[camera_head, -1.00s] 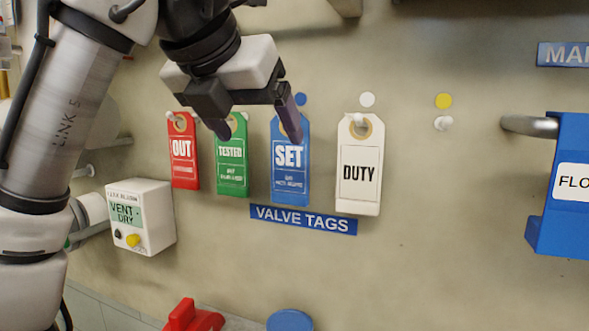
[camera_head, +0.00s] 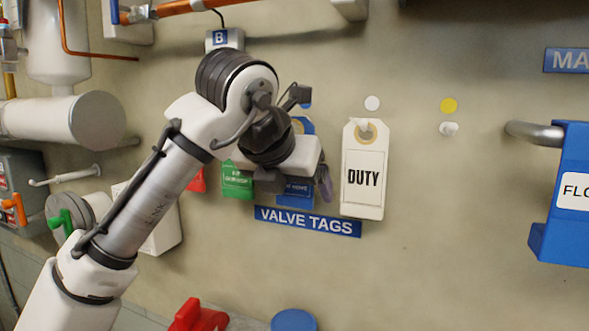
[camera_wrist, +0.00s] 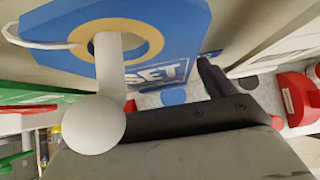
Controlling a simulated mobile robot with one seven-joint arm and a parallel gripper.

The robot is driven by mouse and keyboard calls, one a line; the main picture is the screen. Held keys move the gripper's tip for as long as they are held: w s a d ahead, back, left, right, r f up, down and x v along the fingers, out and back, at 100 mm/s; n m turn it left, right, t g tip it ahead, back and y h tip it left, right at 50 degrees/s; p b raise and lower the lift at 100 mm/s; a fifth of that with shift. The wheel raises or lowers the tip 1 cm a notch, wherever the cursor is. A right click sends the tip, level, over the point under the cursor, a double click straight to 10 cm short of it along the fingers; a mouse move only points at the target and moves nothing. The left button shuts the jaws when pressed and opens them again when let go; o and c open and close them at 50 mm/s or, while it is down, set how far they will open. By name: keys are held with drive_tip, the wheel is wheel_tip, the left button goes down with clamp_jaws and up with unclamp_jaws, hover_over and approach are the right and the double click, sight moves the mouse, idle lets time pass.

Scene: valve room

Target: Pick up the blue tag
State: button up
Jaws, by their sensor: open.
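The blue tag (camera_head: 296,200) hangs on the wall in the head view, between the green and white tags. My gripper covers its middle, so only its top and lower part show. In the wrist view the blue tag (camera_wrist: 182,22) fills the top, with white "SET" lettering and a tan ring around a white peg (camera_wrist: 100,120). My gripper (camera_head: 293,184) is open in front of the tag. One dark finger (camera_wrist: 213,77) shows beside the lettering; the other is not clear there. I cannot tell whether the fingers touch the tag.
The white DUTY tag (camera_head: 364,185) hangs close on the right. The green tag (camera_head: 237,182) and a sliver of the red tag (camera_head: 197,180) show on the left. The VALVE TAGS sign (camera_head: 308,221) is just below. An empty peg (camera_head: 449,129) and bare wall are farther right.

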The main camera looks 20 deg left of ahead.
drive_tip(key=shift+w+f, duration=0.1)
drive_tip(key=shift+f, duration=0.05)
drive_tip(key=c, duration=1.1)
drive_tip(key=shift+o, duration=0.2)
drive_tip(key=shift+r, duration=0.25)
